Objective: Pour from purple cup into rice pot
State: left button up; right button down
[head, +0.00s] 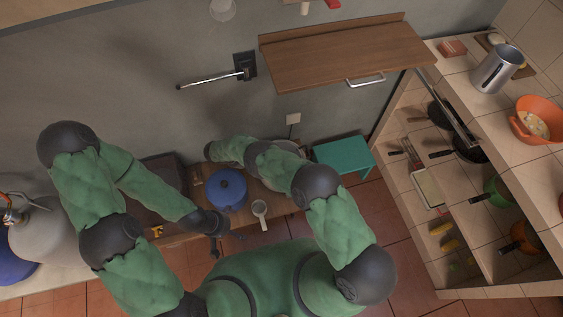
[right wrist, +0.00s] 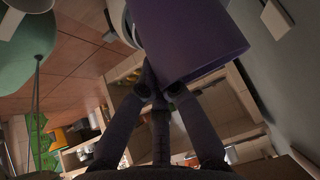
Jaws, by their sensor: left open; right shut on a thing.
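The purple cup (right wrist: 192,38) fills the upper middle of the right wrist view. My right gripper (right wrist: 161,91) is shut on it, and the cup looks tilted in that picture. In the head view the cup and the right fingertips do not show clearly. A blue lidded pot (head: 227,188) stands on the wooden table, below my right forearm in the picture. A pale rounded vessel (head: 287,146) shows partly behind that forearm. I cannot tell which is the rice pot, and no contents show. My left gripper (head: 216,246) is open and empty, low near the table's front edge.
A small white handled pan (head: 260,211) is on the wooden table beside the blue pot. A teal stool (head: 343,152) stands right of the table. A wooden wall shelf (head: 343,55) is above. At right, a tiled counter holds an orange bowl (head: 536,121) and a metal pitcher (head: 497,68).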

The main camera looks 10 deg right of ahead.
jog(key=shift+a+f+h+b, duration=0.1)
jog(key=shift+a+h+b, duration=0.4)
jog(key=shift+b, duration=0.7)
pick_arm(q)
jog(key=p, duration=0.3)
jog(key=shift+f, duration=0.3)
pick_arm(e)
notch_tip(320, 180, up, 6)
jog(key=shift+f, duration=0.15)
